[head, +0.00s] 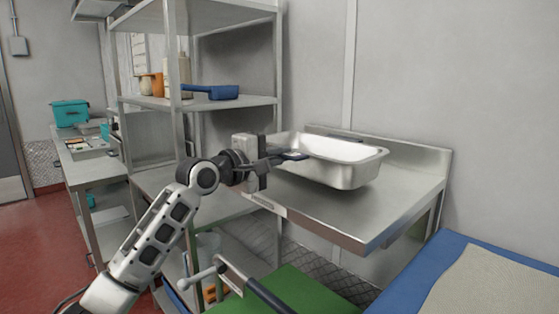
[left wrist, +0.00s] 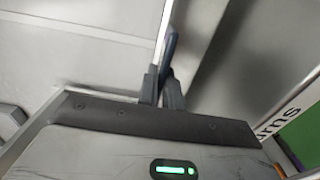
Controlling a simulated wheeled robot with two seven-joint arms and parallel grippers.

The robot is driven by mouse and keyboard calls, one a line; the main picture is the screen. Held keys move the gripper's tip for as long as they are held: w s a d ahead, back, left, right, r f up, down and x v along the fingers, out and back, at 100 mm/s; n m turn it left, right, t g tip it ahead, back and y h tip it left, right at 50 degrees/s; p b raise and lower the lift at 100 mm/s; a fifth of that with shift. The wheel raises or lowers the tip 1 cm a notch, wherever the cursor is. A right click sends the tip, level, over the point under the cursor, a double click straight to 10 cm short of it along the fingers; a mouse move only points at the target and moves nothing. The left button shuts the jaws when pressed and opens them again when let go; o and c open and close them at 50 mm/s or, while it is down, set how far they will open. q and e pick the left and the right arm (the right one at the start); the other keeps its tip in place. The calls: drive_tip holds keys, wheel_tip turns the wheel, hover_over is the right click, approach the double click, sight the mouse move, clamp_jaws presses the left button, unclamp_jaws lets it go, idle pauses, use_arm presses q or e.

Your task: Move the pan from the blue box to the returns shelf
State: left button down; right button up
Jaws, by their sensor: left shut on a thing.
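The pan (head: 350,174) is a deep, rectangular steel pan in the head view. It is over the steel returns shelf (head: 390,215) by the wall, roughly level; whether its whole base rests on the shelf is hard to tell. My left gripper (head: 290,157) is at the pan's left end, shut on its rim. In the left wrist view, the dark fingers (left wrist: 163,92) are close together around a thin edge. A label plate ending in "urns" (left wrist: 287,112) is at the right there. My right gripper is not in view.
A tall steel rack (head: 220,101) with a blue scoop (head: 222,92) stands left of the returns shelf. A green-topped cart (head: 285,292) with a bar handle is below. A blue-edged surface (head: 400,285) is at the lower right. The returns shelf's front right is clear.

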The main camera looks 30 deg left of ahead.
use_arm(q)
drive_tip(key=shift+s+f, duration=0.1)
drive_tip(key=shift+f, duration=0.4)
drive_tip(key=shift+f, duration=0.15)
drive_tip(key=c, duration=1.6)
unclamp_jaws()
drive_tip(key=shift+f, duration=0.15)
drive_tip(key=shift+o, duration=0.2)
drive_tip(key=b+v, duration=0.3)
drive_tip(key=v, duration=0.9)
